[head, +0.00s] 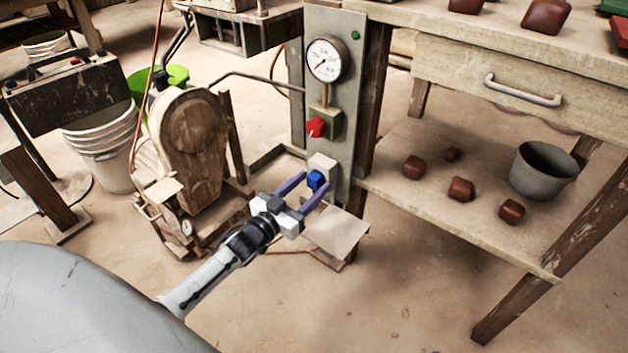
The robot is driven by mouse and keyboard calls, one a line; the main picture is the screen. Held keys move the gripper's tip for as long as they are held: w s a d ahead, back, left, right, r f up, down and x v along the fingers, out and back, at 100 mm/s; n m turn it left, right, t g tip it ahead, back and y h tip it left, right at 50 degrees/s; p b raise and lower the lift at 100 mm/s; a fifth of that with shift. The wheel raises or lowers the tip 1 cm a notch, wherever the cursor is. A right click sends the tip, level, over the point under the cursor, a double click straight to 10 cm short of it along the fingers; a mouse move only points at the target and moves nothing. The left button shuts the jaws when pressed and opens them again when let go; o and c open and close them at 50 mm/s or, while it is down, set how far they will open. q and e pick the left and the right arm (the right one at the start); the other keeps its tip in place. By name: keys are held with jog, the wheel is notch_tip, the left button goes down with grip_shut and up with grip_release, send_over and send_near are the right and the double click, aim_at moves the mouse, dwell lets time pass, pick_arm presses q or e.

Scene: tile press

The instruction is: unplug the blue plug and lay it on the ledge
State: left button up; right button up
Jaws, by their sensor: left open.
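The blue plug (316,180) sits at a pale socket box (322,163) low on the grey-green post. My left gripper (305,183) is open, with its two purple fingers reaching toward the post on either side of the blue plug. I cannot tell whether the fingers touch it. A small flat ledge (339,231) sticks out below the socket, just under and to the right of the gripper, and its visible top is bare. My right gripper is not in view.
A red knob (316,127) and a round gauge (327,59) are on the post above the socket. A wooden machine (190,140) stands to the left. A workbench with a drawer (520,90) and a lower shelf holding a grey bucket (545,170) stands to the right.

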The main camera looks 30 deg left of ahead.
pick_arm(q)
jog(key=shift+c, duration=0.4)
grip_shut()
jog(key=shift+s, duration=0.1)
jog(key=shift+s+a+p, duration=0.1)
jog(key=shift+s+p, duration=0.65)
jog(key=shift+s, duration=0.4)
jog(key=shift+s+a+p, duration=0.15)
jog(key=shift+s+p, duration=0.7)
jog(key=shift+s, duration=0.85)
